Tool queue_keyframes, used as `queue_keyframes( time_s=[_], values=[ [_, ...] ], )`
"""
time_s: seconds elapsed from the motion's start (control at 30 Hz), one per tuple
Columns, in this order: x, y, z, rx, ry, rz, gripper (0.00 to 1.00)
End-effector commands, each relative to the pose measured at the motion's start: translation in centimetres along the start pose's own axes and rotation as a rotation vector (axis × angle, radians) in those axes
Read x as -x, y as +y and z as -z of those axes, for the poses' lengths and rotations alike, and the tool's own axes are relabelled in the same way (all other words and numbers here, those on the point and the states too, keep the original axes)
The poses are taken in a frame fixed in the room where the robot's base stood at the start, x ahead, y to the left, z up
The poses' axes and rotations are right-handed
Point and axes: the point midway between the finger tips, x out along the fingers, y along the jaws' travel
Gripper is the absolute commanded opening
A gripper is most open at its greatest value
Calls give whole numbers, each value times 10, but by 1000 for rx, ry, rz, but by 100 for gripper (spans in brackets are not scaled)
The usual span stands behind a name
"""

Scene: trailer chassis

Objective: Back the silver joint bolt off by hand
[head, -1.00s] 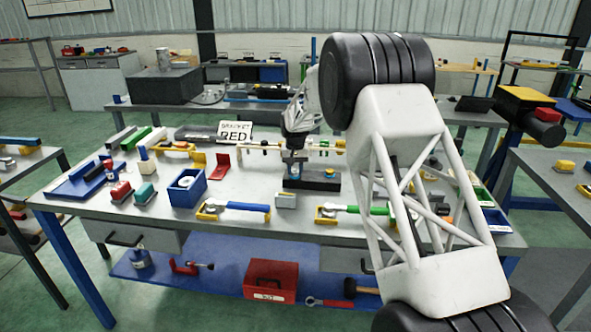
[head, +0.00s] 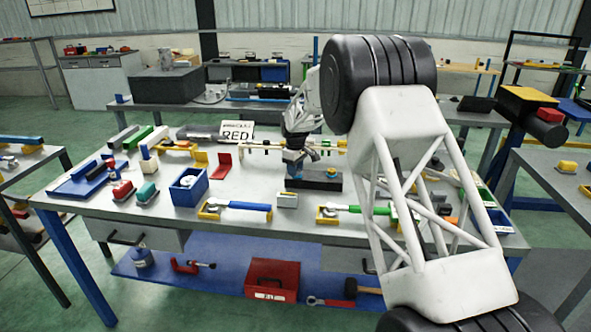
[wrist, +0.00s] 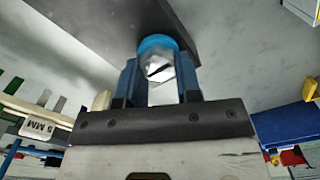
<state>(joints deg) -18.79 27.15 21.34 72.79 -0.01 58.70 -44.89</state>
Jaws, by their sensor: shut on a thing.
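The silver joint bolt (wrist: 160,68) shows in the wrist view as a hexagonal head with a dark slanted mark. A bright blue ring (wrist: 157,43) sits right at the bolt. My gripper (wrist: 158,80) is shut on the bolt, with one blue finger on each side. A dark block (wrist: 178,22) lies just beyond the bolt. In the head view my gripper (head: 294,168) points down at the dark block (head: 325,183) on the table. There the bolt is hidden by the gripper.
A blue bin (head: 187,190) and a red bracket (head: 222,165) stand left of the block. Blue-handled (head: 245,206) and green-handled (head: 365,209) tools lie in front.

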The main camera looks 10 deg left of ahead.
Motion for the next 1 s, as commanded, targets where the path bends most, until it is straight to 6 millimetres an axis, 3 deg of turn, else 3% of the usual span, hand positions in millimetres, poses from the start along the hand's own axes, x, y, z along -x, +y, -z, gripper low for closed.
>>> queue_keyframes(
  time_s=[0.6, 1.0],
  values=[
    [-6, -5, -2, 571, -3, 6, 8],
    [-7, -6, -4, 783, -3, 8, 8]
  ],
)
